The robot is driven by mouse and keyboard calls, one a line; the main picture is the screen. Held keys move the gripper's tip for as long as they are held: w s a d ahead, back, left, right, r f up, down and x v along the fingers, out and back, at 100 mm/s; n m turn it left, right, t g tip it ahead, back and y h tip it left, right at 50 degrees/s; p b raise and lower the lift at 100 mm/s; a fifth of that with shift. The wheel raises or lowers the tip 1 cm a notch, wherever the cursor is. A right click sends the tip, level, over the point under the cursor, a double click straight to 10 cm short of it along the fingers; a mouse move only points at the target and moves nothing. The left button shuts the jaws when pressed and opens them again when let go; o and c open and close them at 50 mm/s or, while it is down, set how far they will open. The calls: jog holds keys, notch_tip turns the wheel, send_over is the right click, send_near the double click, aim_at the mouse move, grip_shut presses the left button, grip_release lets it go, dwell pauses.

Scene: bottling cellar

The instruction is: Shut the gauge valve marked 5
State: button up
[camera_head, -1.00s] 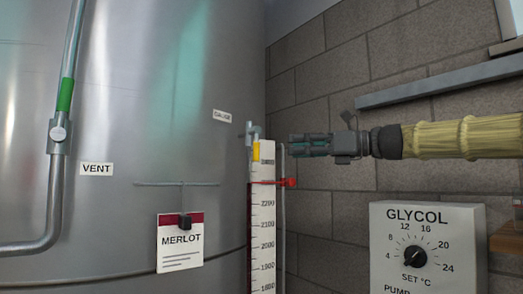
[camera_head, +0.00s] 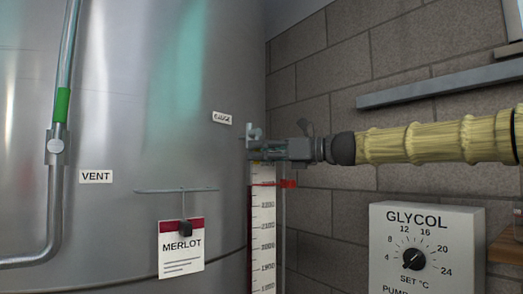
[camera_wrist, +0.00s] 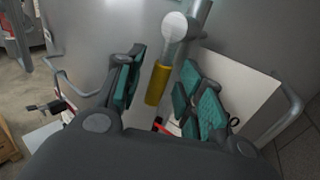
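The gauge valve (camera_head: 254,132) sits at the top of the gauge column, under the GAUGE label (camera_head: 222,118) on the tank. Its yellow lever (camera_wrist: 158,84) shows in the wrist view, hanging from the grey valve body (camera_wrist: 175,27). My gripper (camera_wrist: 160,92) is open, with one teal-padded finger on each side of the lever and gaps between. In the head view my gripper (camera_head: 256,150) comes in from the right and hides the lever. No number 5 is readable on the valve.
The gauge scale (camera_head: 263,220) with a red marker (camera_head: 288,184) stands below my gripper. A MERLOT card (camera_head: 180,247) hangs on the steel tank (camera_head: 120,130) to the left. A GLYCOL box (camera_head: 427,240) is at lower right, and a grey ledge (camera_head: 440,82) is above my arm.

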grip_shut()
